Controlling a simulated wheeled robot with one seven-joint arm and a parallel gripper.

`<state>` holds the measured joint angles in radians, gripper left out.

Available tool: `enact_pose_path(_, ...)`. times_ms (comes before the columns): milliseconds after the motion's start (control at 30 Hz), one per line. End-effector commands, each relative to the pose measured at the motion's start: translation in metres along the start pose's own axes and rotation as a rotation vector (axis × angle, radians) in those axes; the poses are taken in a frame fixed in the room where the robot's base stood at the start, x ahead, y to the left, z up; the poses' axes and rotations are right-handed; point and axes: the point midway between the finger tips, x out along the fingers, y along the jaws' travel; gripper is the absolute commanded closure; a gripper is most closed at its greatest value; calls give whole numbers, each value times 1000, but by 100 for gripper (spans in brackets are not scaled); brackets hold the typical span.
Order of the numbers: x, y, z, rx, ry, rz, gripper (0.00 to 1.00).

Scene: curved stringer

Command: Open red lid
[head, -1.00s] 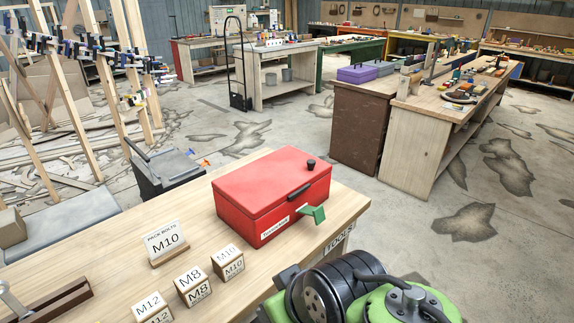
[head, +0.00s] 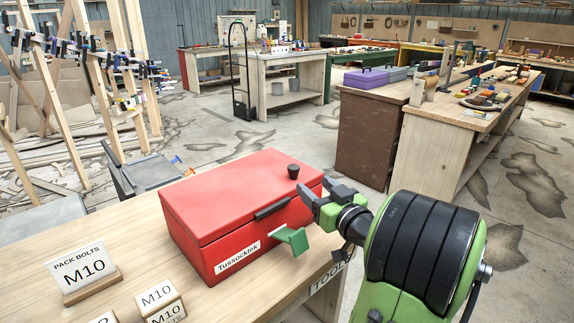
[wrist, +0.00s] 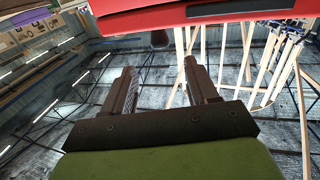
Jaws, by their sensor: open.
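My gripper (head: 318,196) is at the box's front right corner, close to the lid's edge; contact cannot be told. In the wrist view its two fingers (wrist: 160,80) are apart with nothing between them, and the red box (wrist: 200,15) crosses the top.
An M10 card (head: 88,270) and wooden label blocks (head: 160,303) stand on the table (head: 60,235) left of the box. Black bins (head: 145,178) are behind the table. Other workbenches (head: 440,150) stand farther back, with open floor between.

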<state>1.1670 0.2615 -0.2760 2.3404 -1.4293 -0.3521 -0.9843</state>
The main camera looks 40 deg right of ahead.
Motion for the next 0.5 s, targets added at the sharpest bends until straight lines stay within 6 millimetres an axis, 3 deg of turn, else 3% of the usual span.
enact_pose_path(300, 83, -3, -1, -2, 2, -8, 42)
enact_pose_path(500, 120, -2, 0, -1, 0, -5, 42)
